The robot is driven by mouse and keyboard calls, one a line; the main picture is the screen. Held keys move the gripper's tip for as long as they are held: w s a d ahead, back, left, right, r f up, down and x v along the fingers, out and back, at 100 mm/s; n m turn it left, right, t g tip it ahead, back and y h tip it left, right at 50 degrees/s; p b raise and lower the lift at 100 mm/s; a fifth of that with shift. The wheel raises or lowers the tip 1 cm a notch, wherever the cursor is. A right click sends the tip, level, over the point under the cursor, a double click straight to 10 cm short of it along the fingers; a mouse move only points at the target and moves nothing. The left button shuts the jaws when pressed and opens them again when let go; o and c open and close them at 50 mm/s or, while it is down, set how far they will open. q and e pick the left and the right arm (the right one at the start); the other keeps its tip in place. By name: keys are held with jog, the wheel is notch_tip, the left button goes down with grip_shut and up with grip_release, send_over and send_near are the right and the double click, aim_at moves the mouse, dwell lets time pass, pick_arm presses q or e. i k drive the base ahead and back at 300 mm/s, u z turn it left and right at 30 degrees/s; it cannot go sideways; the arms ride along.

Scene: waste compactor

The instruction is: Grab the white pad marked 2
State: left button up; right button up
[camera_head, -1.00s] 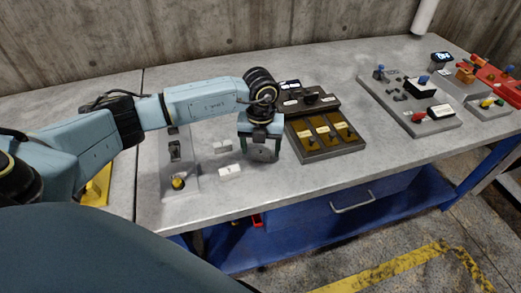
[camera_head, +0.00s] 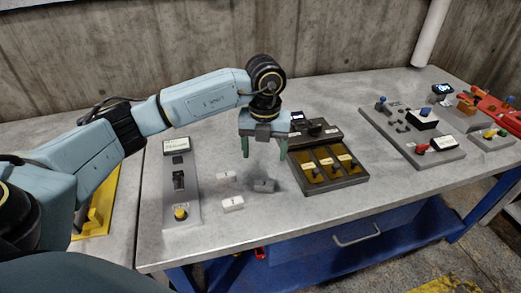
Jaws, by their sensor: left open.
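Several small pads lie on the grey workbench: a white pad (camera_head: 225,177) at the back left, a white pad (camera_head: 233,204) at the front, and a darker, greyish pad (camera_head: 264,186) on the right. Their marks are too small to read, so I cannot tell which is the 2. My left gripper (camera_head: 264,154) is open and empty, with its fingers pointing down. It hangs above the bench, behind the greyish pad in the picture and apart from all the pads. My right gripper is not in view.
A grey switch panel (camera_head: 181,199) with a yellow button lies left of the pads. A dark tray with yellow-brown slots (camera_head: 329,182) stands close on their right. A control panel (camera_head: 412,146) lies farther right. The front strip of the workbench (camera_head: 300,222) is clear.

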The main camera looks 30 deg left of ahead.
aim_at(233, 204)
jog(key=u, duration=1.35)
